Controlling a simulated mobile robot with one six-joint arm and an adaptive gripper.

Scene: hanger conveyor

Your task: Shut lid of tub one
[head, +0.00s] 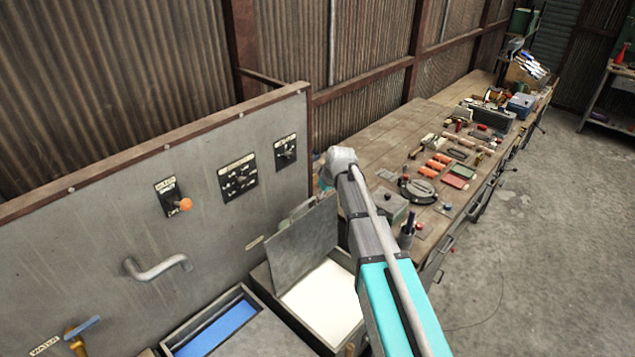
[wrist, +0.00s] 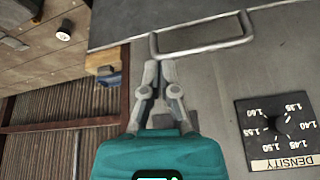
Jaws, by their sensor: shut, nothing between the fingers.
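An open tub (head: 276,284) with a white filling stands below the grey wall panel, and its grey lid (head: 299,242) is raised steeply. I cannot read any number on it. In the wrist view, what looks like the lid (wrist: 115,22) fills the top, with a bent-bar handle (wrist: 205,50) along its edge. My gripper (wrist: 160,63) is shut and empty, its fingertips just below the left end of the handle. I cannot tell whether they touch it. In the head view my arm hides most of the gripper and part of the tub.
A second tub with a blue filling (head: 217,333) stands to the left. The panel (head: 95,220) carries an orange-knobbed switch (head: 183,204), a bent grey handle (head: 157,268) and a density dial (wrist: 280,123). A wooden workbench (head: 375,139) crowded with tools runs off at the right.

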